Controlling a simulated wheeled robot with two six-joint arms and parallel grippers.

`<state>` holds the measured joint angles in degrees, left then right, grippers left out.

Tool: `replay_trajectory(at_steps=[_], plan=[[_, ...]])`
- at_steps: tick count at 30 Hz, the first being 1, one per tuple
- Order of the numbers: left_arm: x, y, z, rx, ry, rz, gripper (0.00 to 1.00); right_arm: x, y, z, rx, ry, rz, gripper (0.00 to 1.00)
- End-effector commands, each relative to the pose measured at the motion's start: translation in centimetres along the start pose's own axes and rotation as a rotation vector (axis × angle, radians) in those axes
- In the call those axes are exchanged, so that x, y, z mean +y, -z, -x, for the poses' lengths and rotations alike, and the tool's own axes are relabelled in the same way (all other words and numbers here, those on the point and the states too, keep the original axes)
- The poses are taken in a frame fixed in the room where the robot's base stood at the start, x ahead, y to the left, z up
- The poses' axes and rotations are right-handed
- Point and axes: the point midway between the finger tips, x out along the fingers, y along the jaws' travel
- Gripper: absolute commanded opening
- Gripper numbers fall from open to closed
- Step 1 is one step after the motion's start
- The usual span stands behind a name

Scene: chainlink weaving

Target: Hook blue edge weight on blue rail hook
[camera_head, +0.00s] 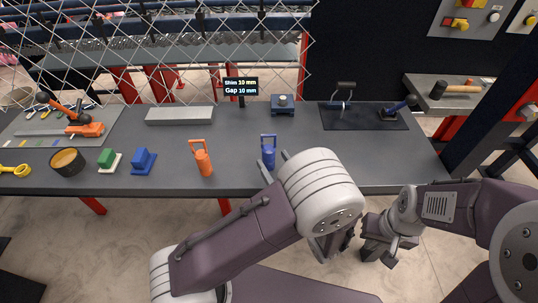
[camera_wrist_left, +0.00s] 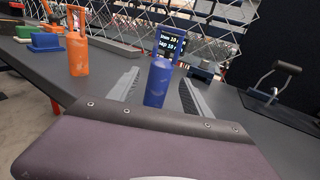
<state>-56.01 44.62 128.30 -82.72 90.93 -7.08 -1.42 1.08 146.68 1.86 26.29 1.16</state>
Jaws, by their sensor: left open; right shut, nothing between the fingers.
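The blue edge weight (camera_head: 268,155), a blue cylinder with a loop handle, stands upright near the bench's front edge. My left gripper (camera_head: 276,165) is open beside it in the head view, partly hidden by my arm. In the left wrist view, its two fingers lie on either side of the blue edge weight (camera_wrist_left: 157,84), with visible room around it; I cannot tell whether they touch. My right gripper (camera_head: 377,249) is shut and empty, low in front of the bench. I cannot make out a blue rail hook; chain-link mesh (camera_head: 150,50) hangs at the back.
An orange weight (camera_head: 203,160) stands left of the blue one. Green (camera_head: 108,159) and blue blocks (camera_head: 143,161) and a dark bowl (camera_head: 67,161) are further left. A grey bar (camera_head: 180,115) and a sign (camera_head: 241,86) stand behind. The bench middle (camera_head: 235,140) is clear.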

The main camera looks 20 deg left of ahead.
Motion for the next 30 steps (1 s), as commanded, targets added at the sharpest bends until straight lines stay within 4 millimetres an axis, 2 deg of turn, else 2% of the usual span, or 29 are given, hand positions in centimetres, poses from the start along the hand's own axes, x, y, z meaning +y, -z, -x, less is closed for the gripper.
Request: replay_trajectory(at_steps=[3,10,11,15,17,26,30], plan=[[0.0,0.0,-1.6,0.0,-0.003,0.001,0.57,0.0,0.0,0.1,0.0,0.0,0.0,0.0],[-0.1,0.0,-1.8,0.001,0.001,0.001,0.57,0.0,0.0,0.1,0.0,0.0,0.0,0.0],[-0.1,0.0,-1.8,0.001,0.001,0.001,0.55,0.0,0.0,0.1,0.0,0.0,0.0,0.0],[-0.1,0.0,-1.8,0.001,0.001,0.001,0.16,0.0,0.0,0.1,0.0,0.0,0.0,0.0],[-0.1,0.0,-1.8,0.001,0.001,0.001,0.0,0.0,0.0,0.1,0.0,0.0,0.0,0.0],[-0.1,-0.1,-1.8,0.0,0.0,0.002,0.0,0.0,0.0,0.1,0.0,0.0,0.0,0.0],[-0.1,-0.8,-1.8,0.0,-0.001,0.002,0.0,0.0,0.1,0.8,0.0,0.0,0.0,0.0]])
